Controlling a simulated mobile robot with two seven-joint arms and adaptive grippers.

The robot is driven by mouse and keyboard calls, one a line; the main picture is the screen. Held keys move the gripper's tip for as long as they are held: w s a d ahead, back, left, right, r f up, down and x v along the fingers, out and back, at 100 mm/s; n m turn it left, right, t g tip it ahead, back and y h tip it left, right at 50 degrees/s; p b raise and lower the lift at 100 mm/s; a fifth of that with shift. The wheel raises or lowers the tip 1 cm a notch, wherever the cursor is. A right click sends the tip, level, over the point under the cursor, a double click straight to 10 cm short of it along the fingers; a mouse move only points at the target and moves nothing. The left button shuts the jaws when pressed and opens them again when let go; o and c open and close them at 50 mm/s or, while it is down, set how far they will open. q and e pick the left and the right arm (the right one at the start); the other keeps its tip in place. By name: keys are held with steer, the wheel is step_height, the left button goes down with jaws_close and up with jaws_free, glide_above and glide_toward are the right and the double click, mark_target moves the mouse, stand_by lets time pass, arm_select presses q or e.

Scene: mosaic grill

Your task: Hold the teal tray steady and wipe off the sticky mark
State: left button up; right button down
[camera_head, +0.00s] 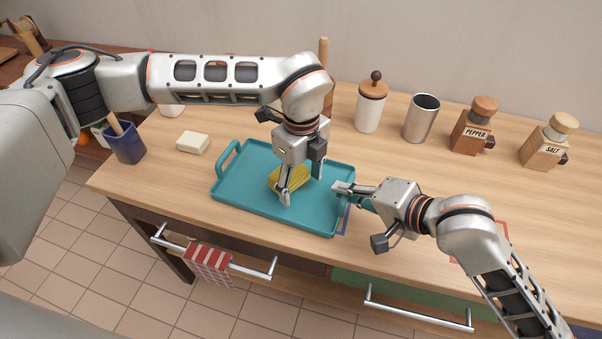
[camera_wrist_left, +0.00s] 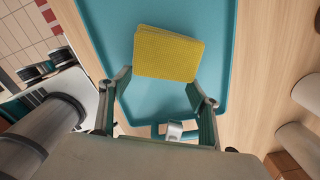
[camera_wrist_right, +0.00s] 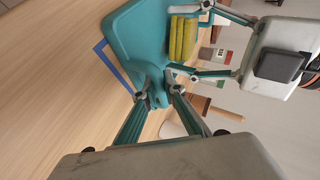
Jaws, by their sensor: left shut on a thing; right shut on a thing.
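The teal tray (camera_head: 240,190) lies flat on the wooden counter, with a raised handle at each end. My left gripper (camera_head: 298,186) points down over the middle of the tray, shut on a yellow sponge (camera_head: 276,180). The sponge (camera_wrist_left: 168,52) also shows between the fingers in the left wrist view, against the tray floor (camera_wrist_left: 145,105); I cannot tell whether it touches it. My right gripper (camera_head: 346,190) is shut on the tray's right handle, which shows between its fingers in the right wrist view (camera_wrist_right: 158,84). No sticky mark is visible.
A pale block (camera_head: 192,142) and a blue cup (camera_head: 126,146) stand left of the tray. A lidded jar (camera_head: 369,112), steel cup (camera_head: 420,120), pepper box (camera_head: 470,138) and salt box (camera_head: 543,150) line the back. A striped towel (camera_head: 209,262) hangs on a front handle.

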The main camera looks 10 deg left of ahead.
mark_target(315, 198)
arm_select(q)
steer(key=shift+f, duration=0.7)
steer(key=shift+s+d, duration=0.15)
steer(key=shift+d, duration=0.75)
steer(key=shift+c, duration=0.6)
steer(key=shift+s+d, duration=0.1)
steer(key=shift+d, duration=0.65)
steer(key=a, duration=0.3)
steer(key=shift+w+a, duration=0.1)
steer(key=shift+w, duration=0.1)
steer(key=shift+a+r, duration=0.1)
steer(key=shift+r, duration=0.05)
step_height(315, 198, up, 8)
arm_select(e)
steer(key=c, duration=2)
jaws_free()
steer(key=shift+c, duration=0.2)
